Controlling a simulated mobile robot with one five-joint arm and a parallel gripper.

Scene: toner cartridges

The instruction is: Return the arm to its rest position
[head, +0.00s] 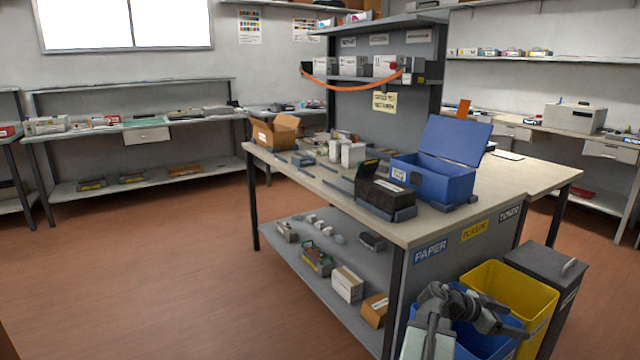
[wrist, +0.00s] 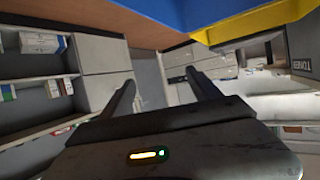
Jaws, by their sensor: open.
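My gripper (wrist: 162,82) shows in the wrist view with its two dark fingers spread apart and nothing between them. In the head view my grey arm is folded low at the bottom, in front of the blue paper bin (head: 483,343) and partly covering it. I cannot clearly make out the fingers there. In the wrist view the blue bin (wrist: 180,12) and the yellow bin (wrist: 262,18) cross the top edge, above the fingers and apart from them.
The workbench (head: 420,228) stands just beyond my arm, with a blue open box (head: 445,178) and a black cartridge box (head: 385,193) on it. The yellow plastic bin (head: 520,290) and dark toner bin (head: 545,265) stand right of my arm. Floor at left is clear.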

